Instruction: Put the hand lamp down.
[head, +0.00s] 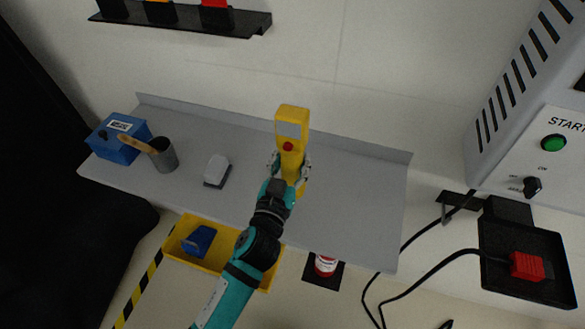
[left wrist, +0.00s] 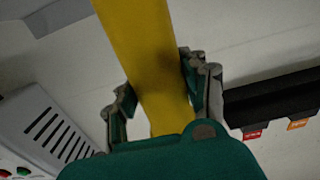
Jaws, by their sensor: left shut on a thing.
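The hand lamp (head: 291,130) is a yellow upright body with a pale panel and a red button. My left gripper (head: 289,165) is shut on its lower part. In the left wrist view the yellow lamp (left wrist: 145,60) runs up between both fingers (left wrist: 160,92), and its upper end is out of the frame. The lamp shows in front of the grey shelf (head: 345,185); I cannot tell whether its lower end touches the shelf. My right gripper is not in view.
A yellow bin (head: 212,262) is below. The shelf's right part is clear. A machine with a green button (head: 553,143) stands right.

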